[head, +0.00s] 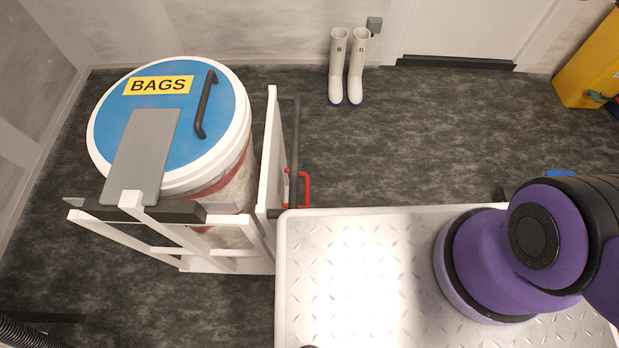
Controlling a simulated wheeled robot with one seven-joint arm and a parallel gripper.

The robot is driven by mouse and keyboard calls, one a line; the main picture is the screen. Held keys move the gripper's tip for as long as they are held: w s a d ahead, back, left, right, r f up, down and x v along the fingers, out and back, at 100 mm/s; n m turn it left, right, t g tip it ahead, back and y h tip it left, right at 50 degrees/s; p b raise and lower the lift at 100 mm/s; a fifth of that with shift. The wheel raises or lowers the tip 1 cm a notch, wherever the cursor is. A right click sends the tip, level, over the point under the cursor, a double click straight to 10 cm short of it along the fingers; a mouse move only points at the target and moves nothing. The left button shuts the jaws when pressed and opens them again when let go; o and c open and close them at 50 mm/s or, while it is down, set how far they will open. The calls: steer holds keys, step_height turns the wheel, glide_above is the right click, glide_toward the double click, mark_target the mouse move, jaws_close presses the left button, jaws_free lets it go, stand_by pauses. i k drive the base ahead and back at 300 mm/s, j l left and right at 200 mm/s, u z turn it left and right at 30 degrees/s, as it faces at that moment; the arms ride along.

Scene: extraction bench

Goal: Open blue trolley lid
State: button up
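The blue trolley lid (192,118) is round with a white rim and lies shut on the drum-like bin at the left in the head view. A yellow "BAGS" label (158,85) is on its far left part. A black bar handle (205,104) stands on its right part. A grey plate (142,155) lies across its near left part, reaching the trolley frame. The white trolley frame (270,165) stands around the near and right sides of the bin. My gripper is not in view; only purple links of my arm show at the right.
A white tread-plate surface (345,270) fills the lower middle, close to the trolley's right side. White boots (347,65) stand at the back wall. A red handle (304,188) is beside the frame. A yellow object (588,65) is at the far right. Dark floor between is clear.

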mark_target(168, 121)
steer(key=u, duration=1.4)
steer(key=i+j+u, duration=0.1)
steer(key=u, duration=0.15)
steer(key=j, duration=0.1)
